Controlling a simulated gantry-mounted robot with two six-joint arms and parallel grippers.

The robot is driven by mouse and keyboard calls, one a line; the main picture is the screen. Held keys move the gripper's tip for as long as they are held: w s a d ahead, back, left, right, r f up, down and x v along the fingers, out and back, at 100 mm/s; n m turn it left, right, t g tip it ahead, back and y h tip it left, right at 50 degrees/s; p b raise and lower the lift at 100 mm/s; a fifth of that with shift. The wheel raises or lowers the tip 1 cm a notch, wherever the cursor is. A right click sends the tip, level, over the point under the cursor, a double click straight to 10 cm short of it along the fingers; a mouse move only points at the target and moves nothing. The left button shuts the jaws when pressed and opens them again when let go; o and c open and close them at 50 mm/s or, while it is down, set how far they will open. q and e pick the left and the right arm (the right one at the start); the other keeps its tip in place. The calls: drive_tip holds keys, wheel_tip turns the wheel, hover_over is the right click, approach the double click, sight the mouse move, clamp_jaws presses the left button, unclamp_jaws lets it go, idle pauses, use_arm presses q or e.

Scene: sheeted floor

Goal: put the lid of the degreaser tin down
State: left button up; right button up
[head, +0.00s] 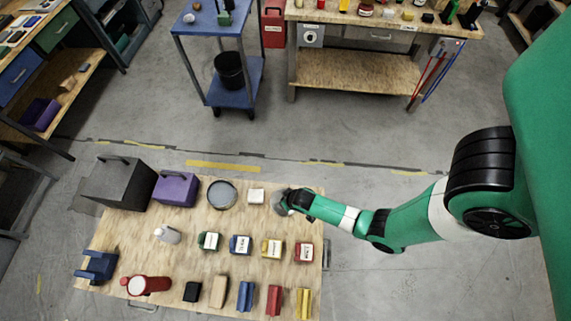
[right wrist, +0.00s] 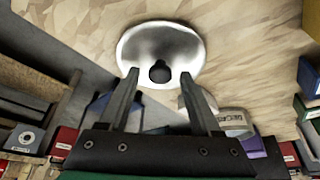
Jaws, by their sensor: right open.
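The lid is a round, silvery disc (right wrist: 160,45) with a dark knob in its middle. In the right wrist view it appears over the bare plywood, knob towards me; I cannot tell if it rests flat there. In the head view the lid (head: 278,204) is partly hidden by my right gripper (head: 285,202), near the board's right edge. My right gripper (right wrist: 155,100) is open, its fingers apart on either side of the knob and not closed on it. A pale tin with a partly readable label (right wrist: 232,122) is beside the right finger; it may be the degreaser tin. My left gripper is not in view.
Bare board lies between the rows.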

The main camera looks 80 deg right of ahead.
drive_tip(key=p+v, duration=0.9)
drive_tip(key=v, duration=0.3)
drive_tip(key=shift+r+p, duration=0.2)
drive_tip(key=shift+p, duration=0.15)
